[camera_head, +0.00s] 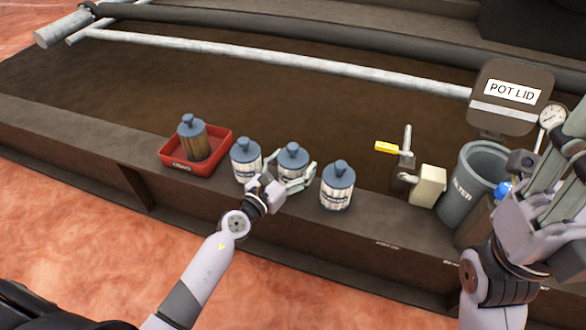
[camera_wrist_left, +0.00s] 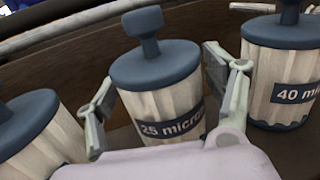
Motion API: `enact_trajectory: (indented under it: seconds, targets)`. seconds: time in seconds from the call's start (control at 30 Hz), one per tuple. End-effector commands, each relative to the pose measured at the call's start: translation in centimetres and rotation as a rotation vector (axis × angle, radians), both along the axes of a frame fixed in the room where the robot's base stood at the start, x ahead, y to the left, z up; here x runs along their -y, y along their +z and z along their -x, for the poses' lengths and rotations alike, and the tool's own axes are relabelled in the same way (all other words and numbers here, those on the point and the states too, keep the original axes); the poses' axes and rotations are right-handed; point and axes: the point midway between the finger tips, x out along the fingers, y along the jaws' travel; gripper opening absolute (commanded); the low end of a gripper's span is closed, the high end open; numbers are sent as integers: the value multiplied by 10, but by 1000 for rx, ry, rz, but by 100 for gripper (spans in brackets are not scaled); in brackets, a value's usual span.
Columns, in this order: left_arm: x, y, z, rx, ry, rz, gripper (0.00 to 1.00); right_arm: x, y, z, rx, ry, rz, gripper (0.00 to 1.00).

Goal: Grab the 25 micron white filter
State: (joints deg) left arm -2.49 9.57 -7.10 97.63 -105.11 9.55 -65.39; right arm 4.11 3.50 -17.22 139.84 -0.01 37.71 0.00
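The 25 micron filter (camera_head: 293,154) is a white pleated cylinder with a blue-grey cap, the middle of three standing upright on the ledge. Its label reads "25 micron" in the left wrist view (camera_wrist_left: 160,105). My left gripper (camera_head: 283,180) is open at its near side, with one finger on each side of its body; slim gaps seem to show, though contact is hard to judge. The 40 micron filter (camera_head: 337,187) stands to the right, also in the wrist view (camera_wrist_left: 285,75). Another white filter (camera_head: 246,160) stands to the left, its label unreadable. My right gripper (camera_head: 550,215) is raised at the right; its finger opening is unclear.
A brown filter (camera_head: 193,139) stands in a red tray (camera_head: 219,152) at the left. A yellow-handled valve (camera_head: 386,147), a beige box (camera_head: 428,186), a grey bin (camera_head: 462,190), a gauge (camera_head: 553,116) and the pot lid (camera_head: 512,92) are at the right.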

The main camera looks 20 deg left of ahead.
Motion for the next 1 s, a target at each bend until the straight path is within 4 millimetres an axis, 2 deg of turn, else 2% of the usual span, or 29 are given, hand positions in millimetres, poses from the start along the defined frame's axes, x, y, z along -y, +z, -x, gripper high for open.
enact_trajectory:
  seconds: [0.07,0.6,1.0]
  targets:
    - [0,0,0,0,0,0,68,0,0,0,0,0,0,43]
    - [0,0,0,0,0,0,32,0,0,0,2,0,-1,43]
    - [0,6,0,1,0,0,30,1,5,1,6,0,-3,43]
